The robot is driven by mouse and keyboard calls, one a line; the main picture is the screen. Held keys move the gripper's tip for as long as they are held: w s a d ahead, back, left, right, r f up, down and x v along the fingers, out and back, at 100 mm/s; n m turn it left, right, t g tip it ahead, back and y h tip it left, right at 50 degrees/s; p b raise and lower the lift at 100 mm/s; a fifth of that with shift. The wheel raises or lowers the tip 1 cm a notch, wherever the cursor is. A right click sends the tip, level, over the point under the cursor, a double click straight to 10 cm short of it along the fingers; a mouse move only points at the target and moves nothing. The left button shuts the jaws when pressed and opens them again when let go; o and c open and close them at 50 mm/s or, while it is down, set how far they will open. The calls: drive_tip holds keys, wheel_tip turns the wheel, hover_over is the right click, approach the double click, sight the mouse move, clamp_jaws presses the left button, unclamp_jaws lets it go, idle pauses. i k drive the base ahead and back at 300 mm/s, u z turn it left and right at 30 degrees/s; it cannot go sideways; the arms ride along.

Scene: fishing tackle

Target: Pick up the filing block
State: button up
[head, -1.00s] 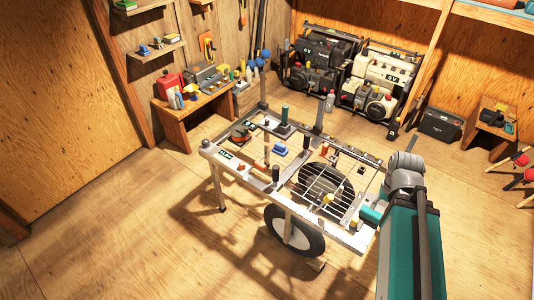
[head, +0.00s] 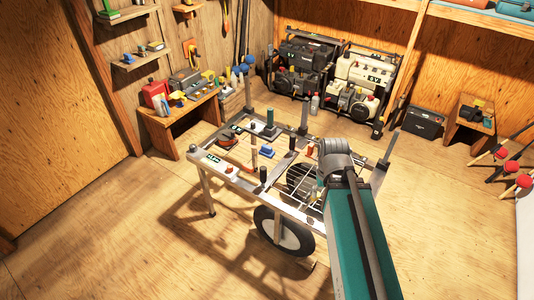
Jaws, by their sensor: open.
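I cannot say for certain which thing is the filing block. A small blue block (head: 267,152) lies on the metal-framed cart (head: 205,161), near the middle of its top. A green block-like piece (head: 110,13) lies on the upper left wall shelf. My teal and grey arm reaches over the right part of the cart and covers much of its grid. My gripper is hidden behind the arm, so its jaws and anything between them do not show.
Upright posts (head: 304,117) rise from the cart's corners. A dark upright cylinder (head: 270,118) and several small items stand on its top. A wooden bench (head: 161,127) with tools is at the left. Generators (head: 305,60) stand at the back. The floor at left is clear.

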sight(266, 151)
drive_tip(key=u, duration=0.1)
drive_tip(key=i, duration=1)
drive_tip(key=z, duration=0.1)
